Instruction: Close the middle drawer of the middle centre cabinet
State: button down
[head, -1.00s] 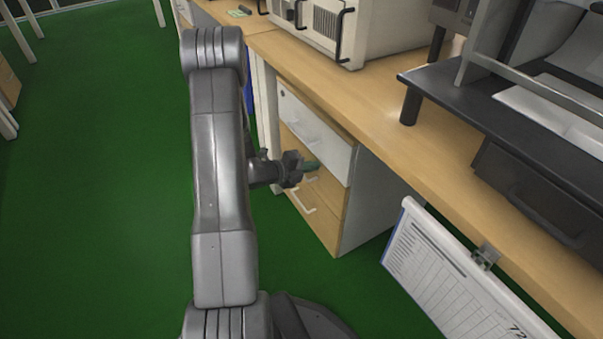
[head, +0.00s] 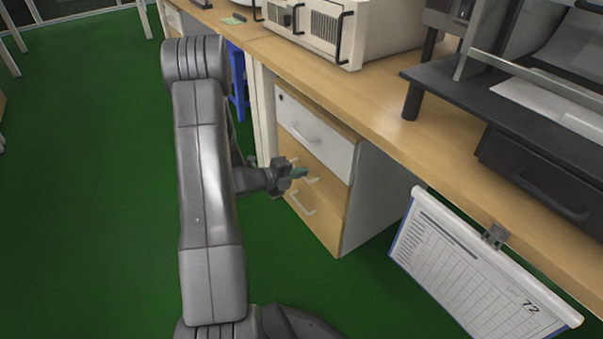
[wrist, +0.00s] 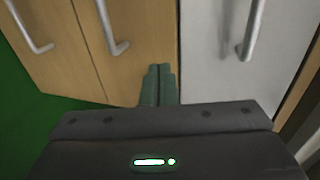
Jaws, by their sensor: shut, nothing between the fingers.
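The cabinet (head: 370,185) stands under the wooden bench, with a white top drawer (head: 318,138) and two wood-coloured drawers below. The middle drawer (head: 329,190) looks about flush with its neighbours; a small gap cannot be ruled out. In the wrist view the middle drawer (wrist: 150,45) lies between the bottom drawer (wrist: 62,60) and the white one. My gripper (head: 301,172) is shut and empty, its green fingertips at the middle drawer's front, partly hiding its handle. In the wrist view my gripper (wrist: 159,70) points at that front beside the handle (wrist: 112,32); contact is unclear.
The bench top (head: 400,135) overhangs the cabinet. A clipboard with a paper chart (head: 470,270) hangs from its edge at right. A blue stool (head: 238,85) stands behind my arm. The green floor (head: 90,200) at left is clear.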

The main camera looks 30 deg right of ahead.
jog(key=p+v, duration=0.2)
jog(key=v, duration=0.7)
